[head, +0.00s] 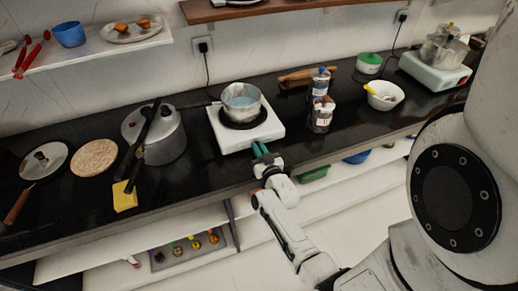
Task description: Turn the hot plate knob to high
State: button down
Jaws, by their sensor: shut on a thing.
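The white hot plate (228,141) sits on the dark counter near the middle of the head view. A metal pot (241,102) with bluish contents stands on its dark round burner. My gripper (260,149) is at the hot plate's front edge, right of its middle, with its teal fingers pointing at the front face. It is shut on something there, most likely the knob. The knob itself is hidden by the fingers, so its setting cannot be read.
Jars (320,115), a white bowl (384,96) and a second appliance (435,70) stand to the right. Shelves lie under the counter.

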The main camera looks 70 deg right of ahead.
jog(key=shift+f+m, duration=0.1)
jog(key=shift+m, duration=0.4)
jog(key=shift+s+d+m+b, duration=0.15)
jog(key=shift+m+b, duration=0.35)
jog(key=shift+m, duration=0.5)
jog(key=c, duration=1.2)
grip_release()
jog(key=shift+o, duration=0.2)
jog(key=b+v, duration=0.1)
jog(key=v, duration=1)
jog(key=shift+b, duration=0.4)
